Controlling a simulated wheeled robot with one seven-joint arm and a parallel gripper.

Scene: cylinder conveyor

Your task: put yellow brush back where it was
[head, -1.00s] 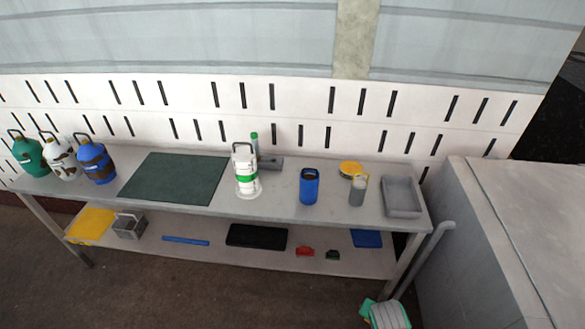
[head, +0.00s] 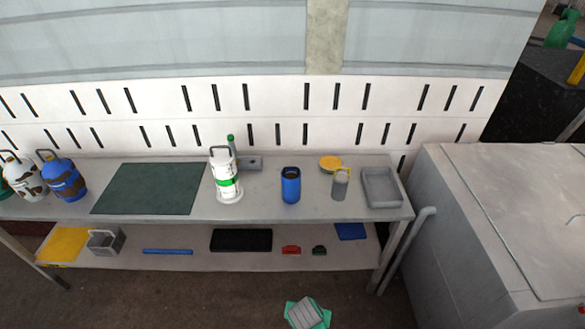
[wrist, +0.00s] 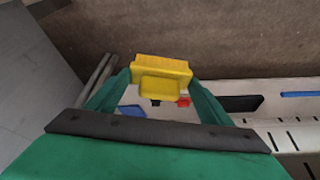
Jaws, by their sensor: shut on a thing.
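The yellow brush (wrist: 162,70) is held between the two green fingers of my gripper (wrist: 160,83) in the wrist view. Its bristle block faces away from the palm. In the head view my gripper (head: 306,313) shows as a green and grey shape at the bottom edge, over the floor in front of the bench; the brush is hidden there. On the bench's lower shelf (head: 205,260) lie a red brush-like piece (head: 291,250) and a dark green one (head: 319,251), side by side. They also show beyond my gripper in the wrist view.
The lower shelf also holds a blue mat (head: 350,231), a black tray (head: 241,240), a blue bar (head: 168,252), a grey basket (head: 106,240) and a yellow sheet (head: 65,244). The benchtop (head: 260,205) carries jugs and containers. A large grey block (head: 470,230) stands at right.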

